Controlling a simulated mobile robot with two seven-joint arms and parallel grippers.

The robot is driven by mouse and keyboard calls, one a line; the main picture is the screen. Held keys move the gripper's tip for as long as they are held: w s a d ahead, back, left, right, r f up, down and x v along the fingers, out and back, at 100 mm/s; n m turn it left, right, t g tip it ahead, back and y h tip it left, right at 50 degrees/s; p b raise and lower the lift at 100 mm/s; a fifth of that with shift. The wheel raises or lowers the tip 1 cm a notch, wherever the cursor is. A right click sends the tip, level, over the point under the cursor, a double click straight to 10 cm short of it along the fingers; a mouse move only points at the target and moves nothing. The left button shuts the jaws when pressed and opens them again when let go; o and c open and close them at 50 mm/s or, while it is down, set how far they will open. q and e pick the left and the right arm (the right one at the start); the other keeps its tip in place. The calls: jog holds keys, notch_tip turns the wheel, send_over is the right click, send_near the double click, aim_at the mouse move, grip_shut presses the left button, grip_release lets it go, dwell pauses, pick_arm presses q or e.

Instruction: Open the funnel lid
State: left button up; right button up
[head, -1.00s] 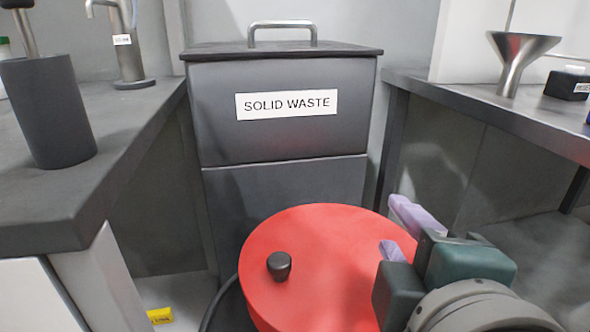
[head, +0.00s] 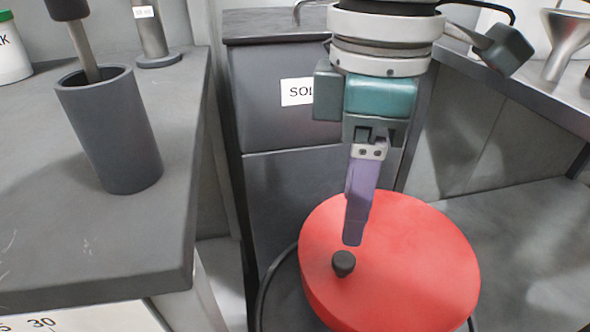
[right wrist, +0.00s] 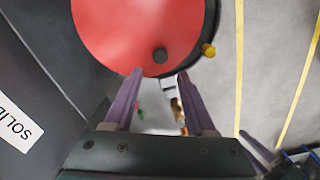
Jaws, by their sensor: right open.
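The red round funnel lid (head: 400,270) lies closed, as far as I can see, in front of the dark waste bin in the head view. Its small black knob (head: 343,263) stands near its left edge. The lid (right wrist: 120,30) and knob (right wrist: 160,56) also show in the right wrist view. My right gripper (head: 353,240) points down just above the knob, its purple fingers seen edge-on. In the right wrist view the fingers of my right gripper (right wrist: 160,78) are apart, with the knob beyond and between them, apparently not touched.
The dark solid waste bin (head: 270,130) stands behind the lid. A grey counter (head: 100,240) with a dark cylinder (head: 112,130) is on the left. A metal funnel (head: 565,45) stands on the right shelf. A yellow knob (right wrist: 208,50) sits beside the lid.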

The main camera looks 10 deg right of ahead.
aim_at(345, 259)
notch_tip(345, 259, down, 9)
jog(key=b, duration=0.3)
jog(key=shift+f, duration=0.1)
grip_shut()
dwell(1.3)
